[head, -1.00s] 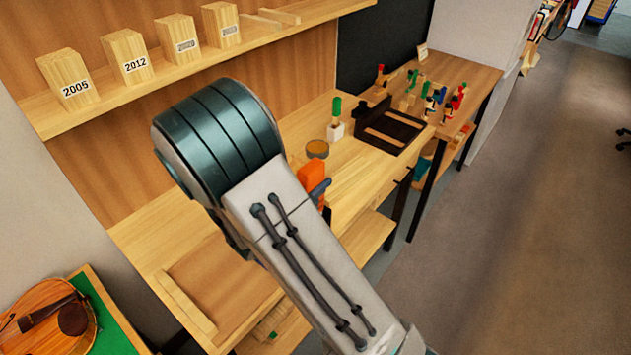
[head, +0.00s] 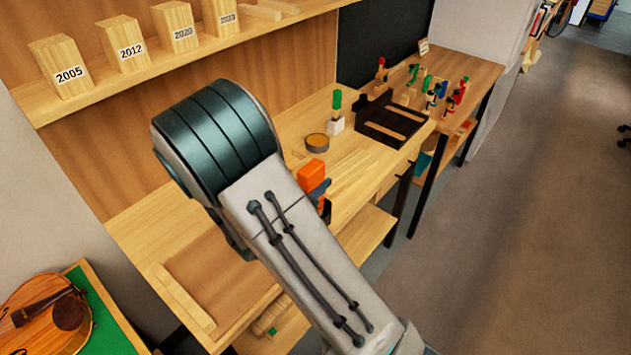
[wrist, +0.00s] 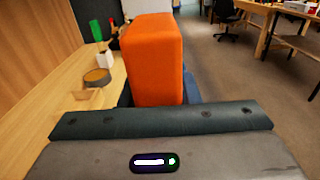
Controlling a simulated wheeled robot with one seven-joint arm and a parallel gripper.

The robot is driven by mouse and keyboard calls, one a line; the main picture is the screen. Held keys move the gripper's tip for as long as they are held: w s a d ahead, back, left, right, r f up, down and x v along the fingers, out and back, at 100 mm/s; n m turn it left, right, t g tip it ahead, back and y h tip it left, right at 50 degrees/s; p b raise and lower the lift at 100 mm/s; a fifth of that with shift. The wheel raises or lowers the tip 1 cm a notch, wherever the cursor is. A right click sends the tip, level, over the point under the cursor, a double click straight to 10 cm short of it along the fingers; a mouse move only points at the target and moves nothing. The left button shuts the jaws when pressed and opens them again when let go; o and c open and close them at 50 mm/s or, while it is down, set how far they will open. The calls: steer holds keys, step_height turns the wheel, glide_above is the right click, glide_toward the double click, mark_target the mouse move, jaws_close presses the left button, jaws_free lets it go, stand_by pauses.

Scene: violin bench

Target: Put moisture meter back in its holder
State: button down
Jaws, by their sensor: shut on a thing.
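An orange block-shaped object, which I take to be the moisture meter (head: 312,174), is held up in front of my arm. It fills the upper middle of the wrist view (wrist: 153,60). My gripper (wrist: 158,93) is shut on it, with dark blue finger parts showing at its sides. The meter's lower end is hidden by the gripper body. A white block with a green-topped piece (head: 336,122) stands on the bench beyond the meter, apart from it. I cannot tell which thing is the meter's holder.
A round tin (head: 317,143) sits on the wooden bench (head: 365,155) near the white block. A dark tray (head: 392,128) lies farther right, with several small coloured tools (head: 440,92) beyond. A shelf of dated wood blocks (head: 122,45) runs above. A violin (head: 45,318) lies lower left.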

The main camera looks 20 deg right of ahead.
steer(key=shift+f+b, duration=0.65)
steer(key=shift+f, duration=0.3)
steer(key=c, duration=1)
jaws_free()
steer(key=shift+r, duration=0.1)
steer(key=shift+a, duration=0.1)
steer(key=b+v, duration=0.2)
steer(key=v, duration=1.1)
steer(key=shift+s+a, duration=0.25)
steer(key=shift+a, duration=0.05)
